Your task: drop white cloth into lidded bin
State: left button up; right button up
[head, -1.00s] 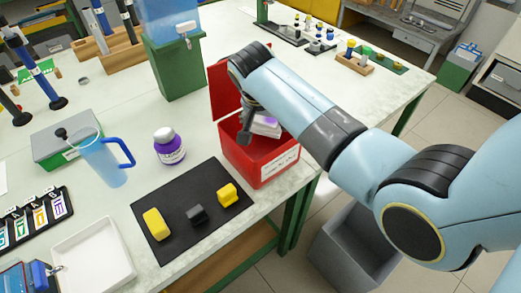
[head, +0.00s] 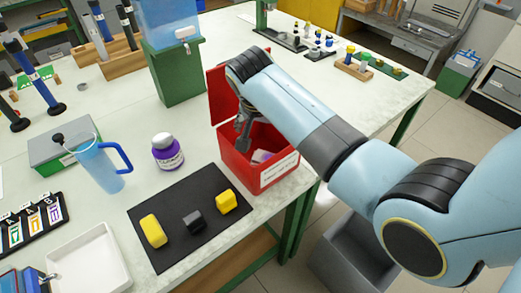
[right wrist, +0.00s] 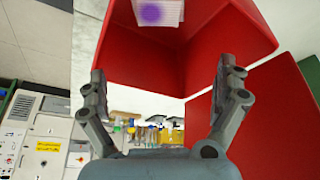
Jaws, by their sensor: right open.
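The red bin (head: 270,178) stands at the table's right edge with a white label on its front. Its lid (head: 222,95) is raised at the back left. The white cloth (head: 262,155) lies inside the bin, mostly hidden by the walls; in the right wrist view the white cloth (right wrist: 158,12) shows a purple spot. My right gripper (head: 243,145) hangs over the bin's opening. In the right wrist view its fingers (right wrist: 163,75) are spread apart with nothing between them, clear of the cloth. My left gripper is out of view.
A black mat (head: 170,215) with yellow and dark blocks lies in front of the bin. A purple-and-white bottle (head: 167,152) and a blue jug (head: 100,168) stand left. A green stand (head: 178,75) with a clear tank is behind. A grey container (head: 355,255) is on the floor.

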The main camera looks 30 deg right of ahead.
jog(key=v, duration=1.1)
jog(key=shift+a, duration=0.1)
